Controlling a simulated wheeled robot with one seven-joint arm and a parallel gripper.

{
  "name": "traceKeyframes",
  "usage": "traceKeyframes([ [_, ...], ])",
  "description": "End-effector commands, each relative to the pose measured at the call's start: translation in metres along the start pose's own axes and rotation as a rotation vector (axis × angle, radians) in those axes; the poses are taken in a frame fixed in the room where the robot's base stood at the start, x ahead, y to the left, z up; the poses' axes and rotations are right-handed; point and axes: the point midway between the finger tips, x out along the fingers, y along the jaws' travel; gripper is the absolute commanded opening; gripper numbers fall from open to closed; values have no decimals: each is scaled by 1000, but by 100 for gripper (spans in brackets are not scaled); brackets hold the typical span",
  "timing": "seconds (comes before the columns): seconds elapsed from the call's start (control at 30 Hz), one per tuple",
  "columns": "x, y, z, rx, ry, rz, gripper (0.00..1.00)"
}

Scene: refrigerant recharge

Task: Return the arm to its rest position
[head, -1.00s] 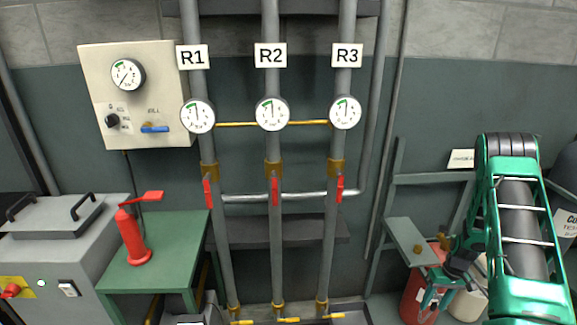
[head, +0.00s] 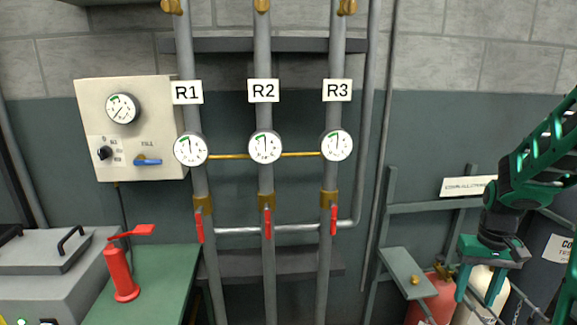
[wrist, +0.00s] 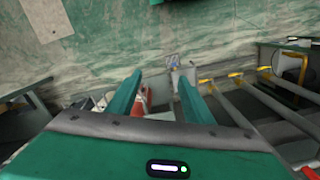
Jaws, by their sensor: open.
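My gripper (head: 482,287) is at the right of the head view, on my green arm, with its fingers pointing down. The fingers are apart and nothing is between them. It hangs in front of a red cylinder (head: 436,300) and a pale cylinder (head: 480,297) by the wall; whether it touches them I cannot tell, but it looks apart.
Three pipes with gauges, labelled R1 (head: 187,92), R2 (head: 263,91) and R3 (head: 337,90), have red-handled valves. A panel (head: 93,128) hangs at left. A red hand-lever object (head: 118,273) stands on a green table (head: 165,285). A small shelf (head: 405,275) is left of my gripper.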

Motion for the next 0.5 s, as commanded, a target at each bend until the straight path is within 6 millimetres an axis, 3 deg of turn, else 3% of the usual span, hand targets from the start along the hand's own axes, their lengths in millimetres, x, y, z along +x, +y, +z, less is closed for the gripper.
traceKeyframes([
  [0.2, -42, -4, 62, 63, 18, 1, 47],
  [0.5, -71, -8, 151, 151, 32, -11, 47],
])
